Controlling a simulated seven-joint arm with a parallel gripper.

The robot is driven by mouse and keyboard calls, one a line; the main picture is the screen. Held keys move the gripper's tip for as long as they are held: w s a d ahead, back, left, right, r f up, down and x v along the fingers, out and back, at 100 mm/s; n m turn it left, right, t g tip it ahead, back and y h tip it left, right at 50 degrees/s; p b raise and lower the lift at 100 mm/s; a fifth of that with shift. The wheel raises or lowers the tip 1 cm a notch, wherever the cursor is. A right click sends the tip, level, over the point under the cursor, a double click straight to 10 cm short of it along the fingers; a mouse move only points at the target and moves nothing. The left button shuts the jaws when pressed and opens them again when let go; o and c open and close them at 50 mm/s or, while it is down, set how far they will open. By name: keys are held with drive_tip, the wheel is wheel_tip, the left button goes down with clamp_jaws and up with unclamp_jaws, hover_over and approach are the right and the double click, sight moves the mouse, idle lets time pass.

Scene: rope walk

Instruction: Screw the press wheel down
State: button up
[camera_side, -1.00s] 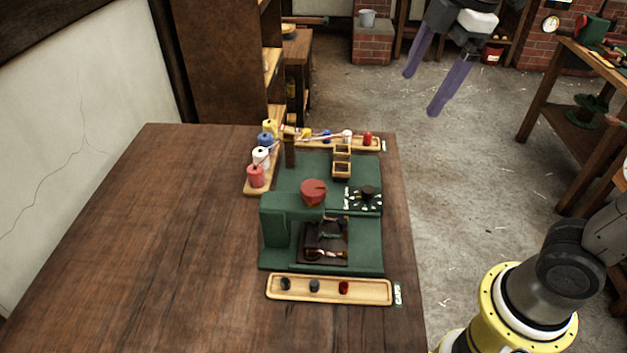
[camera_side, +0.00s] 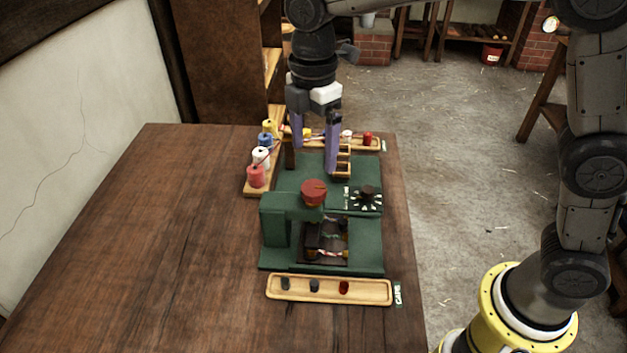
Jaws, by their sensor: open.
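The red press wheel (camera_side: 314,192) sits on top of the green press (camera_side: 278,222), in the middle of the machine on the table. A dark line shows on the wheel's top. My gripper (camera_side: 316,168) is open, its two purple fingers pointing down. In the picture the fingertips appear just above and behind the wheel, with nothing between them. I cannot tell their exact height over it. Under the press head, a dark bed (camera_side: 326,240) holds a short piece of twisted rope, partly hidden.
A black dial knob (camera_side: 368,192) stands right of the wheel. Coloured spools (camera_side: 257,176) stand at left, and a wooden frame (camera_side: 343,160) stands behind. The table's left side is clear.

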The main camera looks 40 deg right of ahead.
sight(313, 187)
wheel_tip(313, 187, down, 9)
drive_tip(key=shift+r, duration=0.15)
drive_tip(key=shift+c, duration=0.3)
drive_tip(key=c, duration=1.3)
